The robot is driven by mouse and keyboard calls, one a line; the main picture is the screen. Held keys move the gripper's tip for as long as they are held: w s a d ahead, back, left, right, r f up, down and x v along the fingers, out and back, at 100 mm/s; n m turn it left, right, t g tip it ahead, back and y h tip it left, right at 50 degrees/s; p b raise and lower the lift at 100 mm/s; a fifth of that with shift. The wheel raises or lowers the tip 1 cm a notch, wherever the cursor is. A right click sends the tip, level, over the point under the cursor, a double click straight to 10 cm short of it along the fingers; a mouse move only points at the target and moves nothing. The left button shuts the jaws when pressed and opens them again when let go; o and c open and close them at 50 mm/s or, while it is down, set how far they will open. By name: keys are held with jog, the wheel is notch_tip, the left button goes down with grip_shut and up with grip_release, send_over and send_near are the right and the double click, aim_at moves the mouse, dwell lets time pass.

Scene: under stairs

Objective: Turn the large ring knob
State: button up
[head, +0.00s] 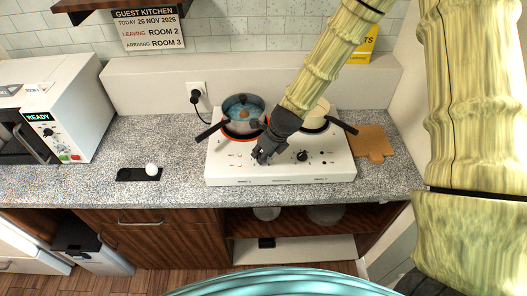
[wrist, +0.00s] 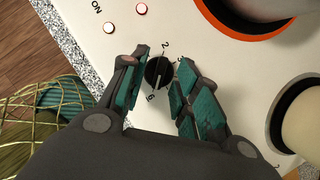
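The black round knob (wrist: 158,72) shows between my fingers in the wrist view, with the marks 2, 3 and 6 around it and a pale pointer line. My gripper (wrist: 159,64) is open, one finger on each side of the knob, with narrow gaps left. In the head view my gripper (head: 262,157) is low over the left front of the white two-ring hotplate (head: 225,172) and hides this knob. A second black knob (head: 302,155) is uncovered to its right. The left ring (head: 238,136) has an orange rim and lies under a pot.
A blue-grey pot (head: 243,112) stands on the left ring, its handle reaching left. A cream pan (head: 318,112) is on the right ring behind my arm, its handle reaching right. Two small red lights (wrist: 141,9) are on the panel. A wooden board (head: 372,142) lies right.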

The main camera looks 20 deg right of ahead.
grip_shut()
dwell(0.4)
